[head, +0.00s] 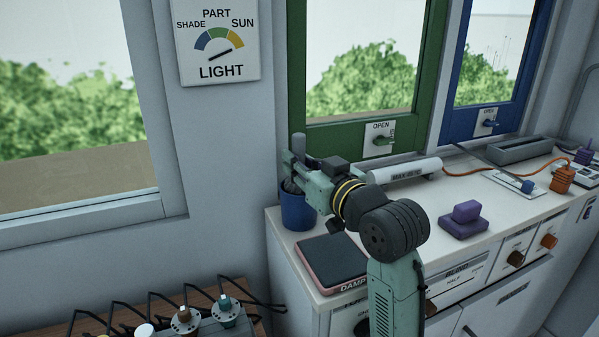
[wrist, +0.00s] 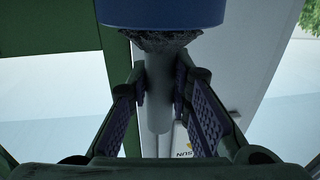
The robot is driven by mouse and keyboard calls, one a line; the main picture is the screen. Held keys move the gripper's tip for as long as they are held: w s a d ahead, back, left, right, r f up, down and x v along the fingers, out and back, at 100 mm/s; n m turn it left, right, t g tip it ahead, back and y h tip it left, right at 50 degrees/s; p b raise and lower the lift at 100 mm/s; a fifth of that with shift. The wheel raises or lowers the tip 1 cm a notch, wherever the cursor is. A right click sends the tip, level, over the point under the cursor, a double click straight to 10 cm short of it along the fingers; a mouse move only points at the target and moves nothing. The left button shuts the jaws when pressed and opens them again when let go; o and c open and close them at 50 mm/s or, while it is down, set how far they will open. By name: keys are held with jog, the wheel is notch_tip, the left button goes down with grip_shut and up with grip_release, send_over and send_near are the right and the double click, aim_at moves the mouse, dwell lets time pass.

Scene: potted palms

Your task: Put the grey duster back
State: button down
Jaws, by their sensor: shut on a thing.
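The grey duster has a pale grey handle that runs between my fingers in the wrist view (wrist: 158,105); its tip shows above my gripper in the head view (head: 298,143). My gripper (head: 297,168) is shut on this handle, and its ridged finger pads stand on both sides of it in the wrist view. The duster's dark, ragged head is at the mouth of a blue pot (head: 298,212), which also shows at the top of the wrist view (wrist: 160,12). The duster looks upright. How deep its head sits in the pot is hidden.
The pot stands on the white cabinet's back left corner, near a green window frame (head: 352,131). A dark pad with a pink edge (head: 333,264) lies in front. A white roll (head: 405,171), a purple block (head: 466,212) and an orange item (head: 562,178) are to the right.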

jog(key=shift+f, duration=1.1)
jog(key=shift+f, duration=0.1)
jog(key=shift+f, duration=0.15)
jog(key=c, duration=1.5)
grip_release()
jog(key=shift+o, duration=0.2)
jog(key=shift+r, duration=0.3)
jog(key=shift+s+d+f, duration=0.1)
jog(key=shift+s+d, duration=0.1)
jog(key=shift+s, duration=0.05)
jog(key=b+v, duration=0.2)
jog(key=v, duration=0.9)
jog(key=shift+s+d+b, duration=0.1)
jog(key=shift+s+b, duration=0.1)
jog(key=shift+b, duration=0.2)
